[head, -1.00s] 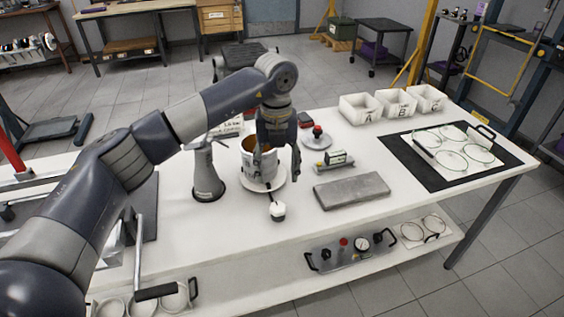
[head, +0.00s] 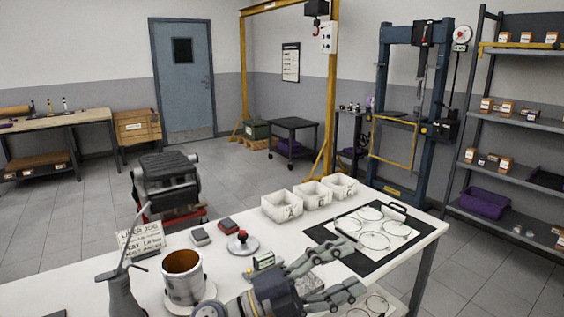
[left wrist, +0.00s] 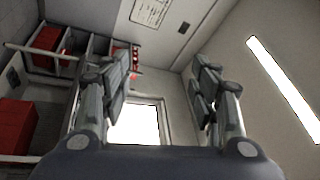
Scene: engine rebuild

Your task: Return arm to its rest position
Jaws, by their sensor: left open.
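My left gripper (head: 350,268) is at the lower middle of the head view, above the white workbench (head: 418,238). Its two fingers point right and stand wide apart with nothing between them. It also shows in the left wrist view (left wrist: 163,75), fingers spread and empty, facing upper walls, a bright window and a ceiling light. The metal can (head: 183,288) with a brown inside stands on a white plate to the left of the gripper, apart from it. My right gripper is not in view.
White bins (head: 313,196) stand along the bench's back edge. Rings lie on a black-bordered mat (head: 338,256) at the right. An engine block (head: 168,185) stands behind the bench.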

